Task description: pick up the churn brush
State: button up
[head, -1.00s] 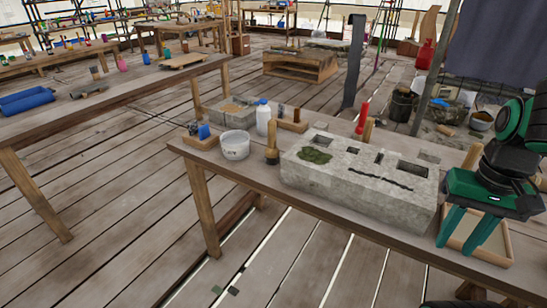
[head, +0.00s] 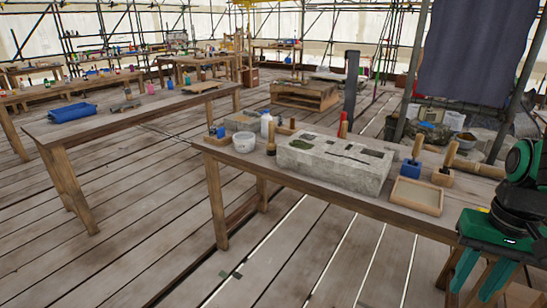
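An upright tool with a wooden handle and a dark lower end, which looks like the churn brush (head: 271,138), stands on the near table between the white tub and the stone block. It is small in view, so its bristles are not clear. My gripper (head: 472,286) is at the lower right, green, with two fingers pointing down and a gap between them. It is open and empty, in front of the table's right part and well away from the brush.
The near table (head: 330,193) holds a carved stone block (head: 333,170), a white tub (head: 245,142), a white bottle (head: 266,124), a shallow tray (head: 417,195), and blue (head: 412,167) and wooden (head: 443,177) blocks with handles.

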aim_at(271, 146)
jog(key=u, duration=0.4)
jog(key=i, duration=0.3)
jog(key=u, duration=0.65)
jog(key=i, duration=2.25)
jog(key=z, duration=0.7)
